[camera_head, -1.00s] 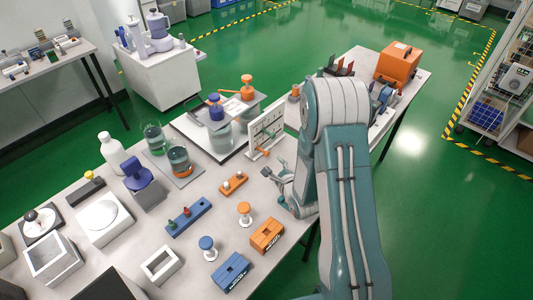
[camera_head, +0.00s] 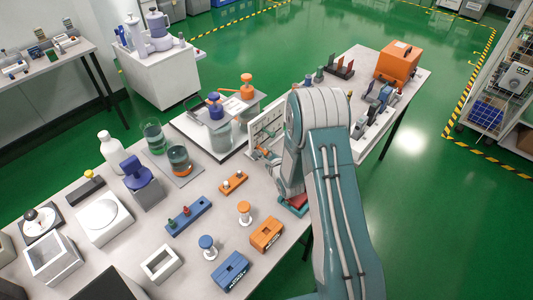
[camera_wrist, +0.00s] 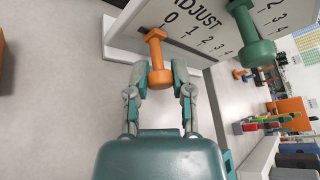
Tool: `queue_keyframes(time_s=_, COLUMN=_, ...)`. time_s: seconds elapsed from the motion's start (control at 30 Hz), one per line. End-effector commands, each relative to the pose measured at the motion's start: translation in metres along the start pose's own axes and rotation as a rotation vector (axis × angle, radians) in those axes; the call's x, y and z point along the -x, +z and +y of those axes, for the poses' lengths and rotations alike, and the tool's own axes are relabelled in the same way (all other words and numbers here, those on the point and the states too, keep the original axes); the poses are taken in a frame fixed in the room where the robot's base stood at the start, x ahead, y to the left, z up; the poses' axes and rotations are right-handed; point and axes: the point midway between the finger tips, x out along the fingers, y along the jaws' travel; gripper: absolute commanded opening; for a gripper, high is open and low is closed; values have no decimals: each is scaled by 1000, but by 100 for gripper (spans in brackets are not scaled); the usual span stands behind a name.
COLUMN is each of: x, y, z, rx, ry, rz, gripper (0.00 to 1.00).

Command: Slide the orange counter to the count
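The orange counter (camera_wrist: 158,58) is a dumbbell-shaped knob on a white upright board (camera_wrist: 120,45) marked ADJUST with a number scale; it sits by the 0. My gripper (camera_wrist: 160,70) is open, with one finger on each side of the counter's near end. I cannot tell whether either finger touches it. A green counter (camera_wrist: 250,35) of like shape is on the same board, farther right beside another number row. In the head view the board (camera_head: 262,126) stands on the table, and my arm hides part of it and most of the gripper.
Jars with blue and orange pumps stand on a tray (camera_head: 190,124) left of the board. Small blocks, including a blue one (camera_head: 230,270) and an orange one (camera_head: 267,235), lie on the near table. An orange case (camera_head: 398,62) stands at the far end.

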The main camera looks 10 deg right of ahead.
Motion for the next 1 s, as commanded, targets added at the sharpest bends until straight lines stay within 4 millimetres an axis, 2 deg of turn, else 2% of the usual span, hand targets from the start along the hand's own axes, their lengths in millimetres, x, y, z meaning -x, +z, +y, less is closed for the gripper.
queue_keyframes(time_s=0.23, x=-2, y=-2, z=-1, rx=0, ry=3, rz=0, gripper=0)
queue_keyframes(time_s=0.57, x=-25, y=-34, z=-38, rx=0, ry=5, rz=1, gripper=0)
queue_keyframes(time_s=0.87, x=-26, y=-35, z=-39, rx=0, ry=9, rz=2, gripper=0)
queue_keyframes(time_s=0.9, x=-26, y=-35, z=-38, rx=0, ry=9, rz=3, gripper=32)
queue_keyframes(time_s=0.97, x=-26, y=-35, z=-39, rx=0, ry=8, rz=2, gripper=59)
queue_keyframes(time_s=1.0, x=-26, y=-35, z=-39, rx=0, ry=8, rz=2, gripper=65)
